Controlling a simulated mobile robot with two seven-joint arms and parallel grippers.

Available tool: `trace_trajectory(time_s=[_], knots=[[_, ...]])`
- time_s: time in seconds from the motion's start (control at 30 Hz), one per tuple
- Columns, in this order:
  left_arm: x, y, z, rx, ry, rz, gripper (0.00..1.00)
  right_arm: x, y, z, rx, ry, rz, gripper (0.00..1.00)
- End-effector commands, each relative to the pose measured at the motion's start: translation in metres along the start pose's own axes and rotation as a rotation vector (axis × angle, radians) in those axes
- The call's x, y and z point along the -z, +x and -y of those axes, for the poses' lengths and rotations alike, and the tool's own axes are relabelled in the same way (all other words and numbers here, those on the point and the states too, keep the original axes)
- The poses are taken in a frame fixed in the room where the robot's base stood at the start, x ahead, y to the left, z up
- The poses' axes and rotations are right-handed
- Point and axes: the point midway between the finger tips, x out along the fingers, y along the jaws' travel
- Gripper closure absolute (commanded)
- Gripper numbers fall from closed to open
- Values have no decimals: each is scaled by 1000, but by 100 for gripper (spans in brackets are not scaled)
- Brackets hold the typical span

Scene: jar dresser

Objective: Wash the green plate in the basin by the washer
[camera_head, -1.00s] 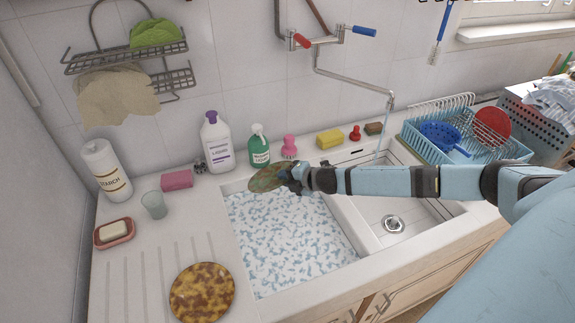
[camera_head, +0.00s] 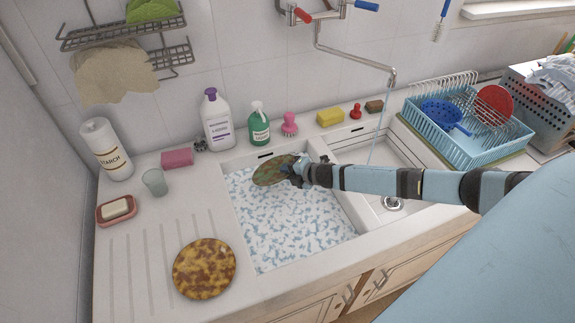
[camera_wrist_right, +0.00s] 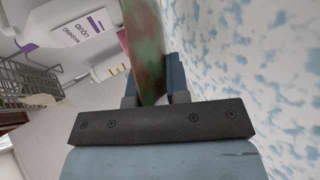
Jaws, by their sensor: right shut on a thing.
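The green plate (camera_head: 272,172) is smeared with brown dirt. My right gripper (camera_head: 299,172) is shut on its right edge and holds it tilted at the back of the left basin (camera_head: 347,228), over or at the foamy water (camera_head: 285,222). In the right wrist view the plate (camera_wrist_right: 146,52) stands edge-on between the two fingers (camera_wrist_right: 154,88), with foam beside it. I cannot tell whether its lower edge touches the foam. My left gripper is not in view.
A brown-stained yellow plate (camera_head: 204,268) lies on the drainboard. Behind the basin stand a white bottle (camera_head: 217,125), a green spray bottle (camera_head: 259,128), a pink brush (camera_head: 289,124) and a yellow sponge (camera_head: 330,117). Water runs from the tap (camera_head: 391,78) into the right basin. A blue rack (camera_head: 470,145) stands right.

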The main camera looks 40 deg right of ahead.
Motion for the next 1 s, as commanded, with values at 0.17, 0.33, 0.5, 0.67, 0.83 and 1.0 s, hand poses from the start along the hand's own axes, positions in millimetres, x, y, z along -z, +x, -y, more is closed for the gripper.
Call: trace_trajectory(time_s=[0.17,0.33,0.5,0.67,0.83,1.0], knots=[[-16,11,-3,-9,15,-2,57,0,11,20,-2,-1,-1,100],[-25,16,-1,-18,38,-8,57,0,19,35,-2,-1,-1,100],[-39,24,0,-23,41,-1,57,0,26,50,-1,0,0,100],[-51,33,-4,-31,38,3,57,0,34,64,-1,1,0,100],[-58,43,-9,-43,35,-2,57,0,41,79,-1,1,0,100],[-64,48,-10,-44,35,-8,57,0,46,88,-1,0,0,100]])
